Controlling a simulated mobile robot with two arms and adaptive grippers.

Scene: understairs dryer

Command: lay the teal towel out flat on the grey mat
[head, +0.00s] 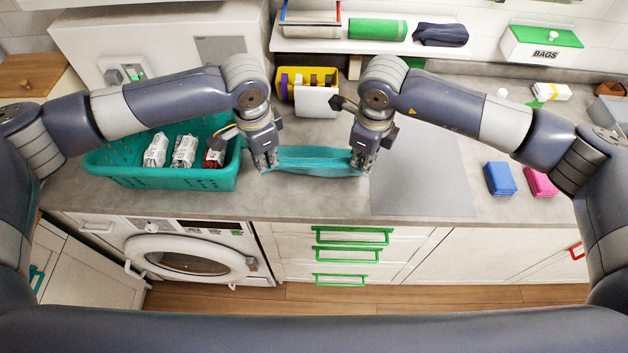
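The teal towel (313,160) is stretched between my two grippers above the counter, left of the grey mat. My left gripper (266,164) is shut on its left end. My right gripper (361,162) is shut on its right end, near the mat's left edge. The towel hangs as a narrow band with some folds; I cannot tell whether its lower edge touches the counter. The grey mat (425,175) lies flat and bare on the counter, its upper left part partly hidden by my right arm.
A teal basket (170,179) with several packets stands left of the towel. Blue cloths (499,179) and pink cloths (540,183) lie right of the mat. A yellow bin (298,75) stands behind the grippers, under a shelf. The counter's front edge (320,216) is close.

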